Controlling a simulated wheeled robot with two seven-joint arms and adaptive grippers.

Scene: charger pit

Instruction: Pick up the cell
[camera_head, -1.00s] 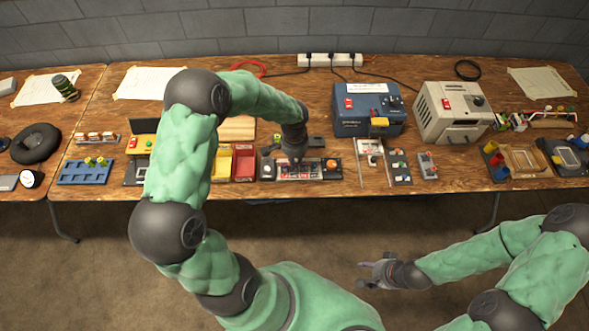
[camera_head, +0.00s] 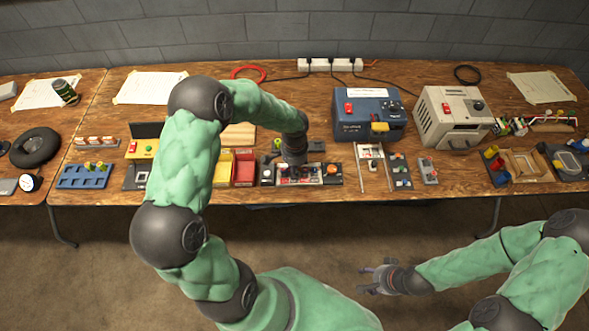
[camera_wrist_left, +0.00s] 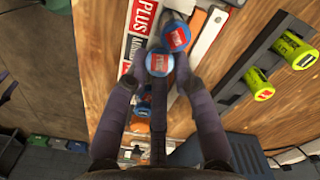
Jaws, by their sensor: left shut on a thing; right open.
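The cell (camera_wrist_left: 158,62) has a round blue end with a red label in the left wrist view. My left gripper (camera_wrist_left: 160,82) has one finger on each side of it and is shut on it. A second blue cell (camera_wrist_left: 175,35) with a red label stands just beyond, beside a white strip marked PLUS (camera_wrist_left: 143,17). In the head view my left gripper is over the tester-like tray (camera_head: 300,176) at the table's front, its fingers mostly hidden by my wrist. My right gripper (camera_head: 368,280) is open and empty, off the table's front edge.
Yellow-green cells (camera_wrist_left: 260,88) sit in a dark rack in the left wrist view. Yellow and red bins (camera_head: 243,170) stand left of the tray. A blue box (camera_head: 368,115) and a white box (camera_head: 452,115) stand at the back right.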

